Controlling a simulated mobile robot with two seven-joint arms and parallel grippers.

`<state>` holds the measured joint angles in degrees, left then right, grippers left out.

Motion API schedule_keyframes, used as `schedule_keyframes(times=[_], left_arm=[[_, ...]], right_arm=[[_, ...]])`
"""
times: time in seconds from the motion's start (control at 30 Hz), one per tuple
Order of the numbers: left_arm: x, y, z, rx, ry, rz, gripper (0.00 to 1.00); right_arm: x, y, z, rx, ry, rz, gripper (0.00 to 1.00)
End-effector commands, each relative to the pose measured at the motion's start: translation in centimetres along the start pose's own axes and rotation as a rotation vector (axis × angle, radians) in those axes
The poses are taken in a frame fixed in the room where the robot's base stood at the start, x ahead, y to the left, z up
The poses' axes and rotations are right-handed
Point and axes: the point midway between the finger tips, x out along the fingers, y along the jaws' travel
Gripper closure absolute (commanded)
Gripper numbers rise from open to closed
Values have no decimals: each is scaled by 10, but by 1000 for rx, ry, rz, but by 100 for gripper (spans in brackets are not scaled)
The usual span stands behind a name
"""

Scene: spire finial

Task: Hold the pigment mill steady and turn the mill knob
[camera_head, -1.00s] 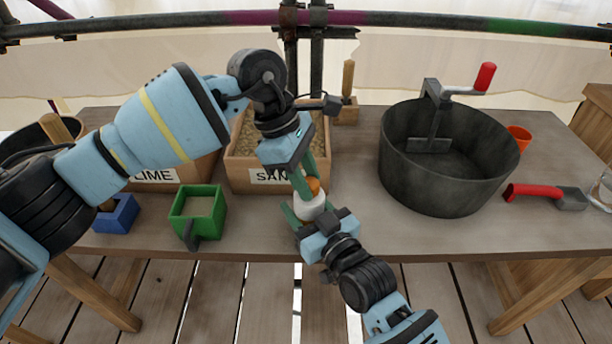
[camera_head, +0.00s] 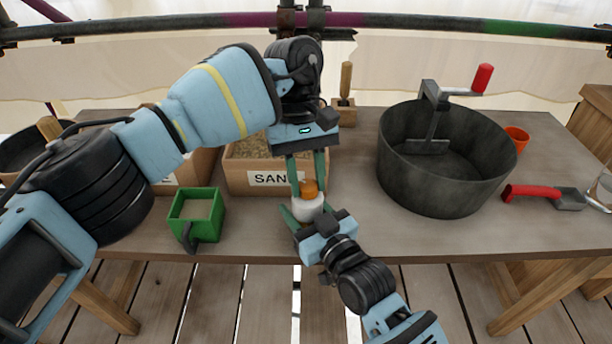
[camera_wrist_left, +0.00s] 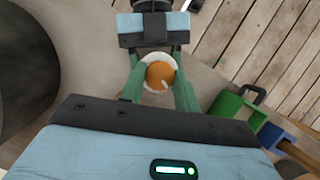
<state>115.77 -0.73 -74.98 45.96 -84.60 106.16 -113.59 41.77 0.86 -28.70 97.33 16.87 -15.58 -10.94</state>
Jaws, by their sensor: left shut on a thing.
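The pigment mill (camera_head: 307,209) is a small white body with an orange mill knob (camera_head: 309,188) on top, near the table's front edge. In the left wrist view the knob (camera_wrist_left: 160,75) shows from above with a pale mark, ringed by the white body (camera_wrist_left: 153,87). My left gripper (camera_head: 308,184) comes down from above, its green fingers shut on the knob. My right gripper (camera_head: 306,213) comes from the front, its green fingers on both sides of the white body, apparently closed on it. The finger contact on the body is partly hidden.
A sand box (camera_head: 277,180) stands behind the mill, and a green container (camera_head: 196,208) to its left. The table between mill and tub is clear.

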Motion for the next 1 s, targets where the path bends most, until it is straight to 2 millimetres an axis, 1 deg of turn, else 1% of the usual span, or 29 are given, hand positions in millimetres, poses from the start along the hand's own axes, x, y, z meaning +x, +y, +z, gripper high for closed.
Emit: schedule_keyframes(times=[0.6,0.8,1.0], left_arm=[[0,3,1,535,2,-225,92],[1,4,2,680,1,-284,92],[1,4,2,787,2,-327,92]], right_arm=[[0,0,1,0,-2,0,74],[0,0,1,0,-1,0,74],[0,0,1,0,-1,0,74]])
